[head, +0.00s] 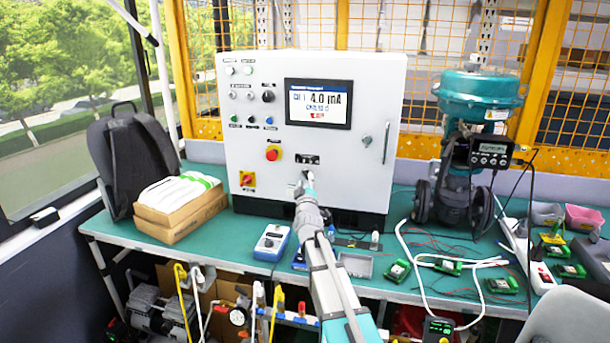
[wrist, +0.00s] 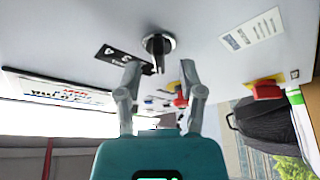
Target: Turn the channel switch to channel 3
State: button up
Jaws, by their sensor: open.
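The channel switch (wrist: 158,44) is a round knob with a silver rim and a dark handle on the white cabinet face (head: 240,120). A black label plate (wrist: 122,58) sits beside it in the wrist view and also shows in the head view (head: 307,159). My gripper (wrist: 160,67) is open, its two fingers apart and pointing at the switch, one to each side of the dark handle. I cannot tell whether they touch it. In the head view my gripper (head: 306,181) is close to the panel and largely hides the switch. The channel setting is not readable.
The display (head: 318,104) reads 4.0 mA. A red emergency button (head: 272,154) and a red-yellow switch (head: 247,179) are on the panel to the left. A door handle (head: 386,142) is at right. A blue-white meter (head: 271,242) and a grey tray (head: 355,265) lie on the green bench.

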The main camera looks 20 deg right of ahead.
jog(key=shift+x, duration=1.2)
grip_shut()
